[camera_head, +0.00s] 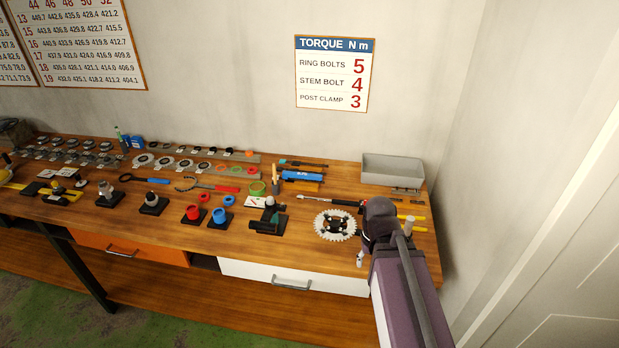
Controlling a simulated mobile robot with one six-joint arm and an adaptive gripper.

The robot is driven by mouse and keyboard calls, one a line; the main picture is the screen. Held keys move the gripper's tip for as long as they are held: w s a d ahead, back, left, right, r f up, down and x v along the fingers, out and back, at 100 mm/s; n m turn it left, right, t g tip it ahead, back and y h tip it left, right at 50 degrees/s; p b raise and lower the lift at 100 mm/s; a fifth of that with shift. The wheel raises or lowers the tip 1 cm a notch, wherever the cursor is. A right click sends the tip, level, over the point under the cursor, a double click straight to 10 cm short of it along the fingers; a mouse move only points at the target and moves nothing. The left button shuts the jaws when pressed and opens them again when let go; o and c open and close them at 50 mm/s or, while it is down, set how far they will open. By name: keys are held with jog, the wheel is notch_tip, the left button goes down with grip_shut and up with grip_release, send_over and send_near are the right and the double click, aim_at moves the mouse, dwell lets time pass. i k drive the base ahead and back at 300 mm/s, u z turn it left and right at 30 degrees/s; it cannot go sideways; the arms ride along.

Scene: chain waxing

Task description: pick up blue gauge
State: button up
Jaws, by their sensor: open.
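A long flat blue tool (302,176), which looks like the blue gauge, lies on the wooden workbench (190,248) towards the back. A yellow strip lies close to its front side. It is too small to read any marking on it. My arm reaches in from the lower right, and its dark wrist is over the right part of the bench. The wrist is to the right of the blue tool and nearer the front, apart from it.
A toothed chainring (335,225) lies left of my wrist. A grey tray (392,169) stands at the back right, near the wall. Red and blue cups (219,215), rings and black stands crowd the bench middle and left.

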aim_at(285, 175)
jog(key=u, duration=0.05)
jog(key=i, duration=1)
jog(key=z, duration=0.05)
